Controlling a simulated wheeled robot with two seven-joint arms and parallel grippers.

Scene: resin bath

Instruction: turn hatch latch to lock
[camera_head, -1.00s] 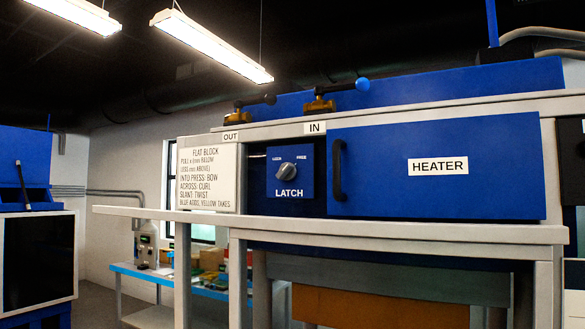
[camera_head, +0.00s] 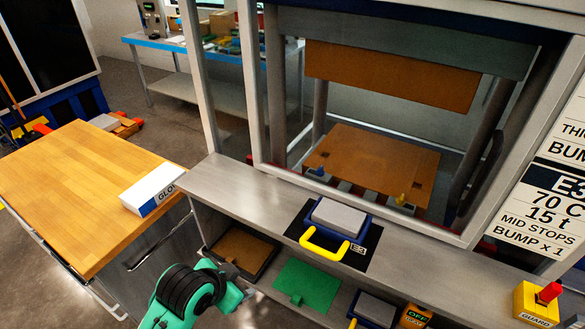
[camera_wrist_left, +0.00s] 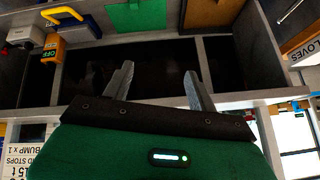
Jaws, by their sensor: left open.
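The hatch latch and its panel are not in either view now. My left arm, green and black, comes in at the bottom of the head view, and its fingertips are hard to make out there. In the left wrist view my left gripper (camera_wrist_left: 158,84) has its two grey fingers spread wide with nothing between them. Beyond the fingers are dark shelf openings under the steel bench (camera_head: 225,190). My right gripper is not in view.
A blue-framed block with a yellow handle (camera_head: 325,248) sits on the bench. A green plate (camera_head: 308,287) lies in the shelf below. A wooden-topped cabinet (camera_head: 75,190) with a gloves box (camera_head: 150,190) stands left. A red guard button (camera_head: 548,292) is at right.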

